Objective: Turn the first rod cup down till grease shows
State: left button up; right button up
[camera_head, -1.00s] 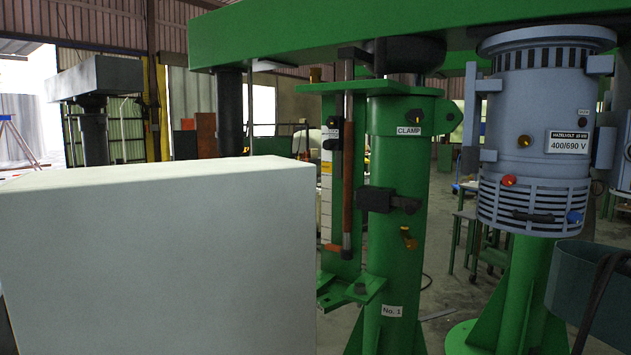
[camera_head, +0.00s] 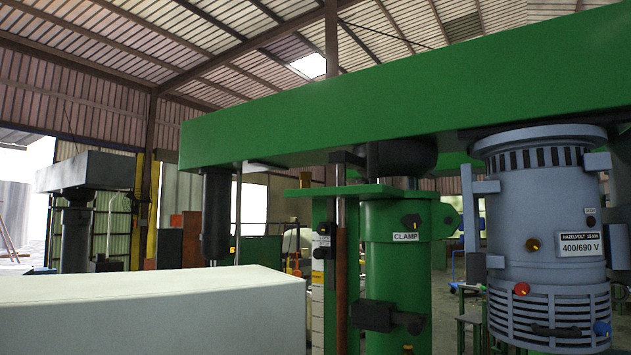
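A green bracket plate (camera_head: 352,191) crosses the rod and column near the top. A black knob (camera_head: 411,221) sits above the CLAMP label, and a dark block with a handle (camera_head: 385,317) is on the column below. Neither of my grippers is in view.
A large green beam (camera_head: 400,110) spans overhead. A grey motor (camera_head: 545,235) hangs at the right. A big pale box (camera_head: 150,310) fills the lower left foreground. A dark cylinder (camera_head: 216,215) hangs under the beam's left end.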

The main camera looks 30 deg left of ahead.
aim_at(302, 175)
jog(key=i+j+z, duration=0.15)
jog(key=i+j, duration=0.2)
jog(key=i+j+z, duration=0.15)
jog(key=i+j, duration=0.2)
jog(key=j, duration=0.2)
